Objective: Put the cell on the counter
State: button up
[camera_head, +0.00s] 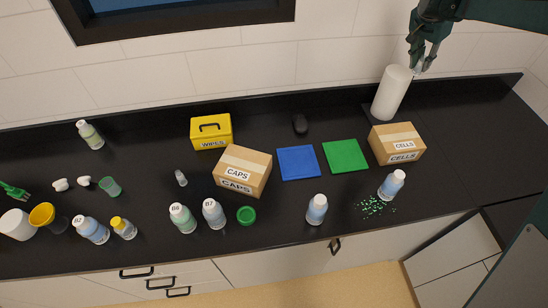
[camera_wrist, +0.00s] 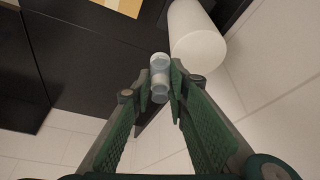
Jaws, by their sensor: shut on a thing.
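My gripper (camera_head: 419,66) is raised at the upper right in the head view, beside the top of the white paper roll (camera_head: 391,94). In the wrist view my gripper (camera_wrist: 166,90) is shut on a small clear cell (camera_wrist: 159,66) with a pale end. The cell is held between the fingertips, above the counter. In the head view it is too small to make out clearly. The black counter (camera_head: 145,165) runs across the head view. A box labelled CELLS (camera_head: 397,144) stands on it, below and left of my gripper.
The paper roll also shows close to the cell in the wrist view (camera_wrist: 196,45). A white-capped bottle (camera_head: 391,185) stands by scattered green bits (camera_head: 375,206). A green mat (camera_head: 345,156) and a blue mat (camera_head: 298,162) lie mid-counter. The counter right of the CELLS box is clear.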

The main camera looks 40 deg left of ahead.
jog(key=s+a+n+y, duration=0.1)
jog(key=s+a, duration=1)
jog(key=a, duration=0.4)
jog(key=s+a+n, duration=0.2)
jog(key=s+a, duration=0.8)
jog(key=a, duration=0.5)
jog(key=s+a+n+y, duration=0.1)
jog(key=s+a, duration=1)
jog(key=a, duration=0.3)
notch_tip(320, 180, down, 18)
jog(key=shift+w+b, duration=0.15)
jog(key=shift+b, duration=0.2)
jog(key=shift+a, duration=0.1)
jog(key=shift+f, duration=3.05)
jog(key=shift+f, duration=1.85)
